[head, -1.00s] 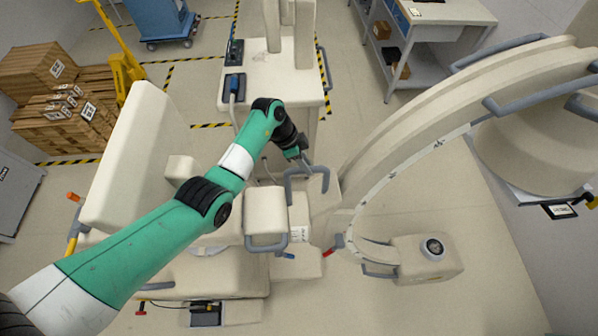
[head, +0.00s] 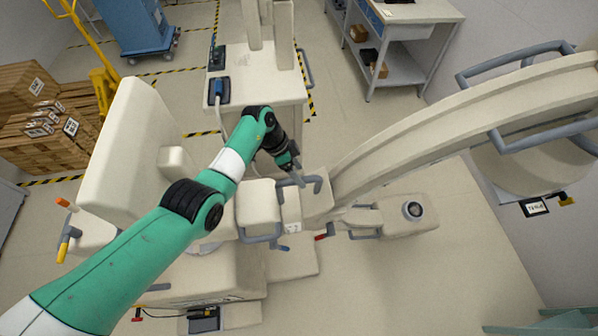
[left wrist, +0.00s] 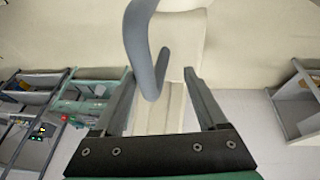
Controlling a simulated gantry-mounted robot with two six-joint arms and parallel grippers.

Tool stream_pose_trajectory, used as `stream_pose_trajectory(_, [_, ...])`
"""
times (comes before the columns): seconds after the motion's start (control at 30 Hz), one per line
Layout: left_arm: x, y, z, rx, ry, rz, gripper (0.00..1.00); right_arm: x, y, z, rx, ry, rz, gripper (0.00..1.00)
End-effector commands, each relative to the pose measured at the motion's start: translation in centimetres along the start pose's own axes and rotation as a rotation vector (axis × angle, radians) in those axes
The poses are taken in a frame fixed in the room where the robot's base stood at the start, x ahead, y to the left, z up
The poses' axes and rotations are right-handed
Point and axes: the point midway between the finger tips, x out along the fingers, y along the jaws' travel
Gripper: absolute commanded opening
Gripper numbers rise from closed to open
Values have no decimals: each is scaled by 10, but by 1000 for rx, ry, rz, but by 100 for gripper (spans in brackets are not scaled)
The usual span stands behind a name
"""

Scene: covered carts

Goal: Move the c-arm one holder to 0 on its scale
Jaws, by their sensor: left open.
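The c-arm is a large cream arc (head: 440,140) that runs from the upper right down to its cream holder (head: 316,205) in the middle of the head view. A grey bar handle (head: 317,183) sticks out from the holder side. My left gripper (head: 298,180) is at this handle. In the left wrist view the two fingers of my left gripper (left wrist: 162,100) are spread apart, and the grey handle (left wrist: 137,42) reaches down between them. I cannot tell whether they touch it. No scale marks are readable now. My right gripper is not in view.
A cream box (head: 258,208) with a grey rail sits left of the holder. A cream foot with a round dark cap (head: 413,210) stands to its right. A cream cart (head: 270,80) stands behind, a grey shelf table (head: 415,50) at back right. Floor at front right is clear.

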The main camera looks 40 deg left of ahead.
Motion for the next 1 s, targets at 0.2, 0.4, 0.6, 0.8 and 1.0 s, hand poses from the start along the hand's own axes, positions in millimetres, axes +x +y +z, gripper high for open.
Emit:
stream_pose_trajectory(0.2, [-7, -7, -2, 0, 8, -23, 59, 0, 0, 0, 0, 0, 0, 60])
stream_pose_trajectory(0.4, [-8, -8, -3, 0, 10, -25, 59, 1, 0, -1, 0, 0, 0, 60])
stream_pose_trajectory(0.6, [-9, -8, -4, 0, 11, -26, 59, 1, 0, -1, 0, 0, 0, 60])
stream_pose_trajectory(0.8, [-11, -8, -4, 0, 12, -27, 59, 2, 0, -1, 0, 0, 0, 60])
stream_pose_trajectory(1.0, [-28, -8, -5, 0, 13, -27, 59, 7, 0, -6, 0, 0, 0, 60])
